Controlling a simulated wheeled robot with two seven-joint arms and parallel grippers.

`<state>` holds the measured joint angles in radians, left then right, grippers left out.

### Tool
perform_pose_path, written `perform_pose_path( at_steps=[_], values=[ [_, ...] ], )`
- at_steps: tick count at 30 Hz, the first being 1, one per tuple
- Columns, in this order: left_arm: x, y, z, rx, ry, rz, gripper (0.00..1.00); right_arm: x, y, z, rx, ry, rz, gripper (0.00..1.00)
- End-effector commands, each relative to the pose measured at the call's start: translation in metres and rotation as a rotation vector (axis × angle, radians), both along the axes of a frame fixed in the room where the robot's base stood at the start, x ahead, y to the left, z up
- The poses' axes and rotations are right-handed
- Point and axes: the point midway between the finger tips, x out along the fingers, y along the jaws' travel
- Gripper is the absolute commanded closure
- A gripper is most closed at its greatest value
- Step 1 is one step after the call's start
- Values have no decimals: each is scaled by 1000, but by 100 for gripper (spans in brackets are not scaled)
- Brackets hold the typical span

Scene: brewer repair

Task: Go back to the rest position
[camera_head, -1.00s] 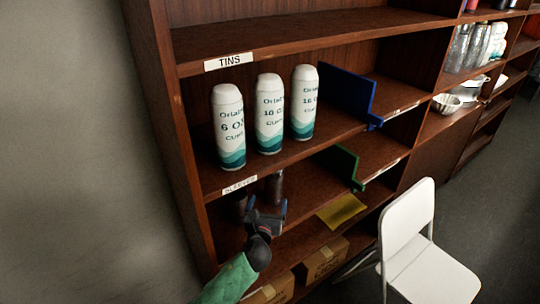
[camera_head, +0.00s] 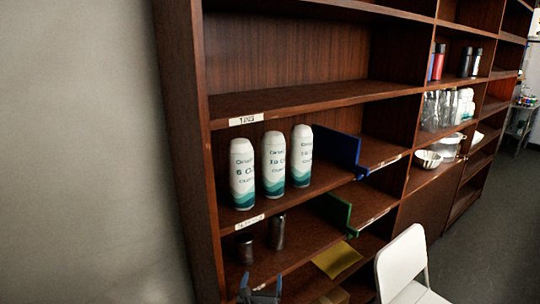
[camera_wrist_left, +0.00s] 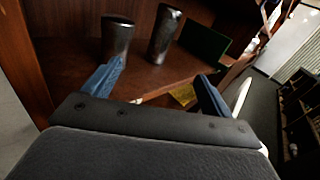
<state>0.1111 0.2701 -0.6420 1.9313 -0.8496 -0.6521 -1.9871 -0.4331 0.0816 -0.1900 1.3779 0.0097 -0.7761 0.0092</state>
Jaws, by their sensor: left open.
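My left gripper (camera_head: 259,291) is at the bottom edge of the head view, low in front of the shelf unit. In the left wrist view its two blue fingers (camera_wrist_left: 160,85) are spread apart with nothing between them. Two dark metal cylinders stand on the shelf beyond the fingers: a shorter one (camera_head: 245,249) at the left and a taller one (camera_head: 277,232) beside it. Both also show in the left wrist view, the shorter (camera_wrist_left: 117,38) and the taller (camera_wrist_left: 165,34), apart from the fingers. My right gripper is in neither view.
The brown shelf unit (camera_head: 290,103) holds several white-and-teal tins (camera_head: 273,165), a blue divider (camera_head: 338,148) and a green divider (camera_head: 337,211). A yellow sheet (camera_head: 337,259) lies lower. A white chair (camera_head: 402,265) stands at the right front. Bowls (camera_head: 428,159) sit further right.

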Motion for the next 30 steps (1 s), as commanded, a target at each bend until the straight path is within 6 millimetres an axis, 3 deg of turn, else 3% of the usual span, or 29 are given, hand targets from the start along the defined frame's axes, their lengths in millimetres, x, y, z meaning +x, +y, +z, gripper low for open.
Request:
perform_pose_path(
  at_steps=[10,17,23,30],
  values=[
    [-28,33,-19,-355,156,124,15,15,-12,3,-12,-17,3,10],
    [-67,68,-43,-741,305,287,15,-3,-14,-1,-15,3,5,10],
    [-130,110,-74,-1237,462,560,15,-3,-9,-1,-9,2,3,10],
    [-222,151,-103,-1785,559,975,15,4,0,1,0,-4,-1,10]
  ],
)
